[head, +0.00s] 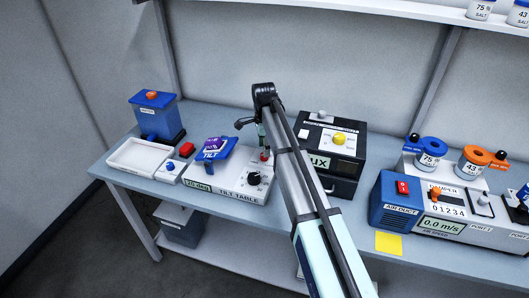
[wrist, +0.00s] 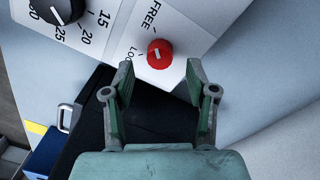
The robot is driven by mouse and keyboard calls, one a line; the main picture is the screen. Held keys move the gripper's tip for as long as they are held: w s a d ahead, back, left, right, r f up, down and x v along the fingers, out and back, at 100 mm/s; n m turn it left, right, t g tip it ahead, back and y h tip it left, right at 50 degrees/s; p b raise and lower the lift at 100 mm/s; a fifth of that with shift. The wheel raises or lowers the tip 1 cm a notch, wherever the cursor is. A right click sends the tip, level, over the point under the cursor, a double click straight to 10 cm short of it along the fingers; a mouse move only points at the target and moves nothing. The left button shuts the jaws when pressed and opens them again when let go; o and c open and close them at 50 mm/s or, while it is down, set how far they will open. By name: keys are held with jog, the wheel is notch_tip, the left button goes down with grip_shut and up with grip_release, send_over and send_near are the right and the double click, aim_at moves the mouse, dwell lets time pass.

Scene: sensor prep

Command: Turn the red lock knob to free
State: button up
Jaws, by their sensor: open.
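The red lock knob (wrist: 160,54) sits on the white panel of the tilt table (wrist: 196,28) in the wrist view, with a pale mark on its face. The printed words FREE and LOCK, the second partly hidden, lie beside it. My gripper (wrist: 160,80) is open and empty, its two green-padded fingers just below the knob in the picture, one to each side. I cannot tell how far above the panel they are. In the head view the tilt table (head: 228,192) stands left of my arm, and the knob shows small and red (head: 264,156) beside my gripper.
A black dial (wrist: 60,8) with numbers is left of the knob in the wrist view. In the head view, a black LUX box (head: 343,160) stands right of my arm. A white tray (head: 118,163) and a blue box (head: 155,113) are at the left. A blue tilt plate (head: 212,150) is on the table unit.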

notch_tip(320, 180, up, 9)
jog(key=shift+w, duration=0.15)
jog(key=shift+f, duration=0.1)
